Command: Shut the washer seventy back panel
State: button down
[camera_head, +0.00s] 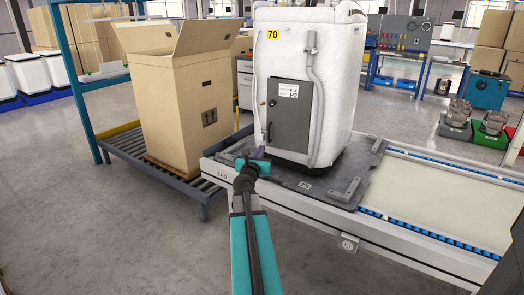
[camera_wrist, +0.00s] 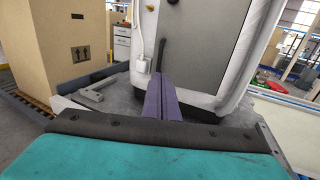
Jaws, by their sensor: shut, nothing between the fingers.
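The white washer (camera_head: 331,75) stands upright on the end of the conveyor and carries a yellow label (camera_head: 272,34) reading 70. Its grey back panel (camera_head: 290,98) has a white P2 label and lies close to the washer's back; I cannot tell whether it is fully flush. The panel also shows in the wrist view (camera_wrist: 207,40), cut off at the top. My gripper (camera_head: 259,153) is low in front of the panel's lower left. Its purple fingers (camera_wrist: 161,98) are together and empty in the wrist view. I cannot tell whether they touch the panel.
A dark plate with raised grey blocks lies under the washer on the conveyor (camera_head: 440,190). A tall open cardboard box (camera_head: 178,100) stands to the left on a roller track. The floor in front is clear.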

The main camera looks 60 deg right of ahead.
aim_at(269, 135)
jog(key=shift+x, duration=6.45)
jog(key=x, duration=0.3)
jog(key=shift+w+d+r, duration=0.2)
jog(key=shift+w+d, duration=0.05)
jog(key=shift+d, duration=0.05)
